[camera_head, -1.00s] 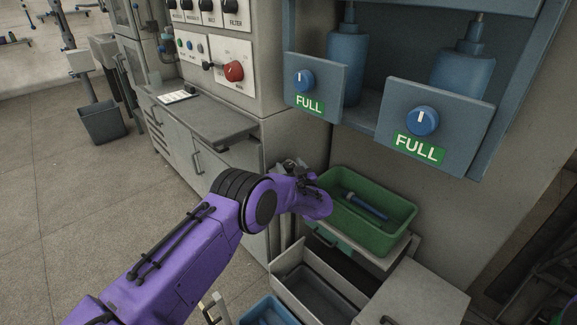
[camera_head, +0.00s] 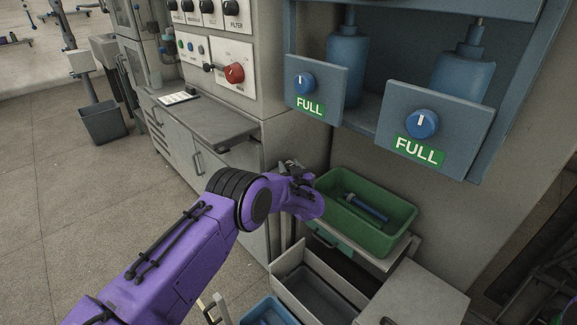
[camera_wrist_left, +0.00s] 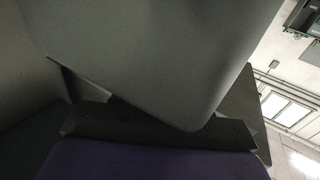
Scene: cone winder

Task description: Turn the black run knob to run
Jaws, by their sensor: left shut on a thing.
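My left gripper (camera_head: 297,170) is dark and small at the end of the purple arm, beside the grey cabinet and left of the green bin. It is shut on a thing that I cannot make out. In the left wrist view a large grey rounded shape (camera_wrist_left: 160,50) fills most of the picture and hides the fingertips. A control panel stands at the upper left with a row of black knobs (camera_head: 231,7), a small black switch (camera_head: 207,67) and a red knob (camera_head: 234,72). I cannot tell which black knob is the run knob. My right gripper is not in view.
A green bin (camera_head: 330,182) holds a blue tube (camera_head: 366,208). Two blue dials (camera_head: 305,84) above FULL labels are on plates at the upper right. A grey counter (camera_head: 215,122) lies below the panel. Open drawers (camera_head: 345,283) stand below the bin.

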